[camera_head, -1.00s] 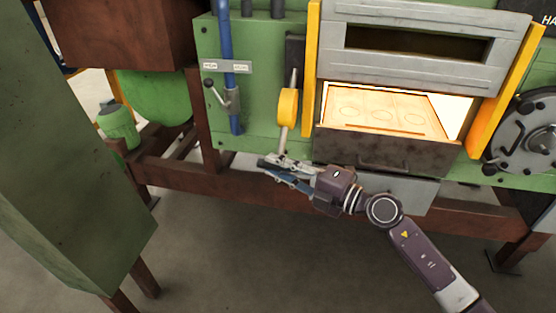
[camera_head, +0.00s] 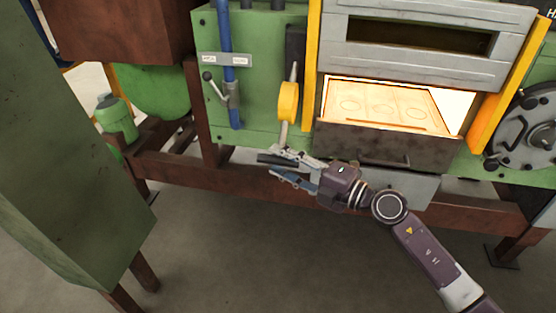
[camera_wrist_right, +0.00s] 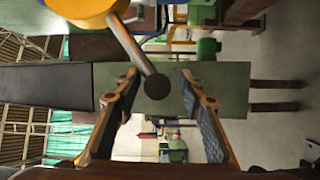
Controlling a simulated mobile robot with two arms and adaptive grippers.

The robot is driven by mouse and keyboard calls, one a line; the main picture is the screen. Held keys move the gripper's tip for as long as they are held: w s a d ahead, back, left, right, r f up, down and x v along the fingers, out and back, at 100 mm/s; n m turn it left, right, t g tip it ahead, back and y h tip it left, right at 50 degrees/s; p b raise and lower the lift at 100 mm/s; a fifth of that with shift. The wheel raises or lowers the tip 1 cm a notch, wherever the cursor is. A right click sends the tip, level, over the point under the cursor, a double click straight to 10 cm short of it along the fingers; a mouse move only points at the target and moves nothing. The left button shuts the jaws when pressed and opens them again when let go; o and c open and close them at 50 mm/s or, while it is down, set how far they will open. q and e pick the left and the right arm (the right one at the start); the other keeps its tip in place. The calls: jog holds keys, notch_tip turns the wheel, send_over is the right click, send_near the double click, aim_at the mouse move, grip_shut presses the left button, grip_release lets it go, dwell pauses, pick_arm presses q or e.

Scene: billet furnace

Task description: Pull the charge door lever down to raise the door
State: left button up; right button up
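The charge door lever has a yellow hub (camera_head: 288,102) on the green furnace front; its grey rod points down to a dark end grip (camera_head: 277,159). The grey charge door (camera_head: 410,55) is up, with a bright glowing opening below it. My right gripper (camera_head: 280,164) is open around the lever's low end. In the right wrist view the round dark grip (camera_wrist_right: 158,87) sits between the spread fingers (camera_wrist_right: 160,95), with gaps visible on both sides. My left gripper is not in view.
A blue pipe with a small valve handle (camera_head: 218,88) stands left of the lever. Yellow door guides (camera_head: 313,60) flank the opening. A brown frame beam (camera_head: 230,180) runs below. A green cabinet (camera_head: 60,150) fills the left; the floor in front is clear.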

jog(key=v, duration=1.1)
jog(key=shift+d, duration=0.2)
